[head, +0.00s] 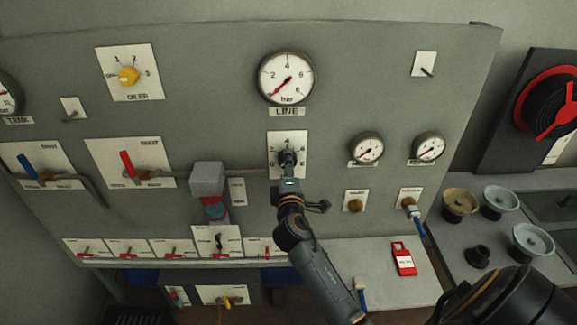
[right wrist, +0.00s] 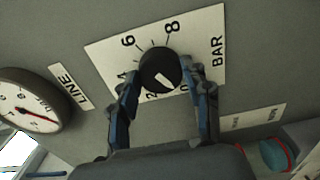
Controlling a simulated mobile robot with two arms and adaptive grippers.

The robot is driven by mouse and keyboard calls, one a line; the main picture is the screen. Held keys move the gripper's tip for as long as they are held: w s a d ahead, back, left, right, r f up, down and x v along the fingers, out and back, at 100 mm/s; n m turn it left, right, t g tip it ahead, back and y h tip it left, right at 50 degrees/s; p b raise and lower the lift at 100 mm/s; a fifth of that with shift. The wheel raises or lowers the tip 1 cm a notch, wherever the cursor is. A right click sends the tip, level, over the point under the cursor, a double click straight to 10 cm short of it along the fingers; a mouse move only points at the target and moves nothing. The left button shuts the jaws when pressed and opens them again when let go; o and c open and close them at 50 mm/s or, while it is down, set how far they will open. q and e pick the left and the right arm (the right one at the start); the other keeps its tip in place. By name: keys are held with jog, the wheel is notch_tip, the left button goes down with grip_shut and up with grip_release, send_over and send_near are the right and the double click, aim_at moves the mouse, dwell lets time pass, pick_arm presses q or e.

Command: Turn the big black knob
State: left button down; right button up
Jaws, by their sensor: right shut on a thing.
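The big black knob (right wrist: 160,68) sits on a white plate (right wrist: 110,55) marked BAR, with numbers around it. Its white mark points between 0 and 2 in the right wrist view. My right gripper (right wrist: 172,82) has one finger on each side of the knob and is shut on it. In the head view the right gripper (head: 289,163) is at the plate (head: 273,142) below the LINE gauge (head: 286,78) and hides much of the knob. The gauge's red needle points to the lower left. My left gripper is not in view.
A grey box (head: 207,179) on a pipe stands out left of my right gripper. A red lever (head: 128,164) and a blue lever (head: 27,167) are farther left. Two small gauges (head: 366,149) (head: 429,147) are to the right. A red tag (head: 403,258) lies on the ledge.

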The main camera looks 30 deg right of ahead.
jog(key=shift+r, duration=0.35)
jog(key=o, duration=1.1)
jog(key=shift+w, duration=0.1)
jog(key=shift+o, duration=0.2)
jog(key=shift+f, duration=0.25)
jog(key=v, duration=1.2)
jog(key=shift+w+f, duration=0.1)
